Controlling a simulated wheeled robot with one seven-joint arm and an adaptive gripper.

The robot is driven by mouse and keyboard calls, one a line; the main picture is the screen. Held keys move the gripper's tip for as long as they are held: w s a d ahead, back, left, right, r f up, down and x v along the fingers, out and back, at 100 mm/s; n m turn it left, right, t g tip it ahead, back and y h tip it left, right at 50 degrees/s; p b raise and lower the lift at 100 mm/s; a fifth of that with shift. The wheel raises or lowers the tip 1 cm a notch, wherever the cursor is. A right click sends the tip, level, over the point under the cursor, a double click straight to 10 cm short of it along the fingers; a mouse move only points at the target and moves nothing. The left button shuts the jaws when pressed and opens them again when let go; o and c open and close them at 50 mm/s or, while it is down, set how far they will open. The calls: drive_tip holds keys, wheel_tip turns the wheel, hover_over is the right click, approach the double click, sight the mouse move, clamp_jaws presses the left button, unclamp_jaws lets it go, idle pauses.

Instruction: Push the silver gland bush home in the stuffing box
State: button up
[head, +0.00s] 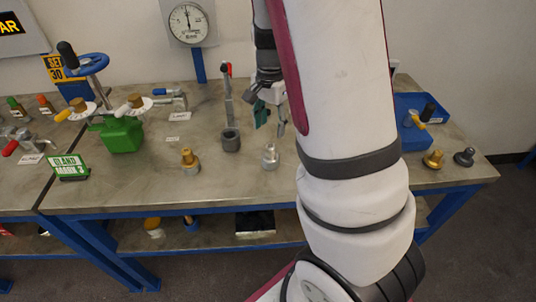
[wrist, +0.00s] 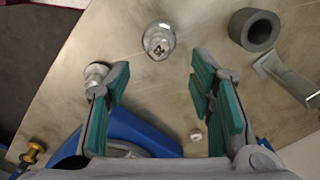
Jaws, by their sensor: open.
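A silver piece (head: 270,157), which looks like the gland bush, stands upright on the bench, narrow at the top and wider below. It also shows in the wrist view (wrist: 158,41), with a dark mark on it. I cannot tell a separate stuffing box from its lower part, nor how deep the bush sits. My gripper (head: 271,125) is open and empty, with green finger pads, above the bench near the silver piece. In the wrist view my gripper (wrist: 160,72) has its fingers apart, and the silver piece appears beyond the tips, between their lines.
A grey hollow cylinder (head: 231,140) stands left of the silver piece, before a red-topped lever (head: 228,90). A brass piece (head: 190,161) stands farther left. Another silver piece (wrist: 97,73) shows beside the left finger. A blue tray (head: 414,136) is at right.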

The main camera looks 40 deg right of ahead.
sight(270, 145)
wheel_tip(270, 145, down, 9)
drive_tip(key=shift+s+f, duration=0.1)
idle(0.4)
clamp_jaws()
